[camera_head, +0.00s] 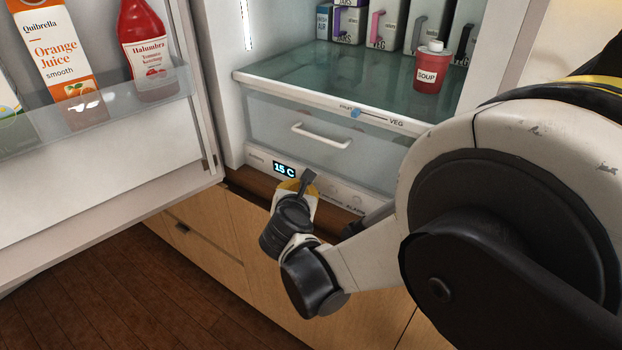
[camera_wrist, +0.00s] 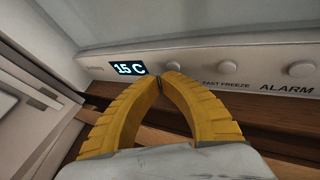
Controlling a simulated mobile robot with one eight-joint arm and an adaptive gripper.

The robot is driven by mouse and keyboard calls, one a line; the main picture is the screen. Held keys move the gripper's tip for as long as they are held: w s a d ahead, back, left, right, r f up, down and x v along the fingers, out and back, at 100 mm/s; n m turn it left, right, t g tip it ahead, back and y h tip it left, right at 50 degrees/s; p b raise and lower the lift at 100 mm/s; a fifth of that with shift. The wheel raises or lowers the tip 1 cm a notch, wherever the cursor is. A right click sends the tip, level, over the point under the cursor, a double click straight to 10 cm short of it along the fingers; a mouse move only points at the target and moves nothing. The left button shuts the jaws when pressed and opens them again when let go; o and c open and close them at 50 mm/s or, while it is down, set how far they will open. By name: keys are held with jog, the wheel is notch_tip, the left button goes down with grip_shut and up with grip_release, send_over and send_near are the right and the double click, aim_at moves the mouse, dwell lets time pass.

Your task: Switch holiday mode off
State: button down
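The fridge's control strip (camera_wrist: 268,57) runs along the bottom of the open fridge. Its lit display (camera_wrist: 129,69) reads 15 C; it also shows in the head view (camera_head: 285,169). To its right are round knobs: one (camera_wrist: 173,67) just behind my fingertips, one above FAST FREEZE (camera_wrist: 228,67), and one above ALARM (camera_wrist: 302,69). No holiday label is readable; my fingers cover the strip below the first knob. My gripper (camera_wrist: 160,81) has yellow fingers closed tip to tip, with nothing between them. It is in front of the strip, just right of the display; contact cannot be told.
The open fridge door (camera_head: 110,190) stands at the left, holding a juice carton (camera_head: 58,50) and a ketchup bottle (camera_head: 146,50). Above the strip is a drawer with a white handle (camera_head: 321,135). A soup container (camera_head: 430,68) stands on the glass shelf. Wooden cabinet fronts (camera_head: 215,235) lie below.

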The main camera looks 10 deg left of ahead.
jog(key=shift+s+a, duration=0.1)
jog(key=shift+s, duration=0.15)
jog(key=s+a, duration=0.2)
jog(key=s, duration=0.3)
jog(key=shift+s+a, duration=0.15)
jog(key=shift+s, duration=0.15)
dwell(0.9)
